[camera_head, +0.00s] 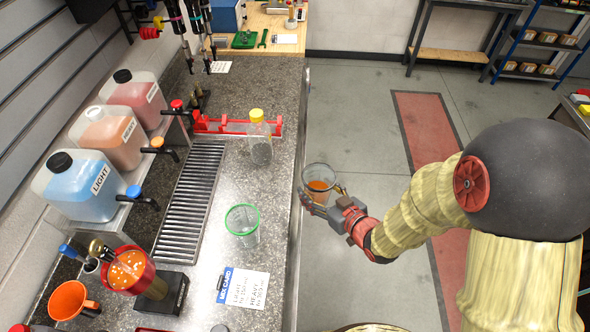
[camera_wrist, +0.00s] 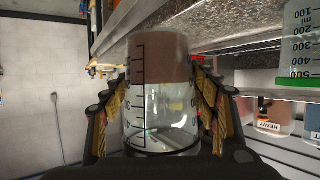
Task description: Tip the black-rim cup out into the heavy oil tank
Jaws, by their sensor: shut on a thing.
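My gripper (camera_head: 327,198) is shut on the black-rim cup (camera_head: 319,174), a clear cup with orange-brown liquid in its lower part. It is held about upright, off the counter's right edge and over the floor. In the wrist view the cup (camera_wrist: 160,95) sits between both fingers, its dark rim at the bottom of that picture. A tank label reading HEAVY (camera_wrist: 269,126) shows at the right of the wrist view. In the head view an orange-brown tank (camera_head: 115,140) and a reddish tank (camera_head: 135,97) stand at the left wall; their labels are too small to read surely.
A blue tank marked LIGHT (camera_head: 80,188) stands in the same row. A green-rim cup (camera_head: 243,228), a yellow-capped bottle (camera_head: 260,145), a drain grate (camera_head: 190,200) and a mix card (camera_head: 243,288) are on the counter. The floor is open.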

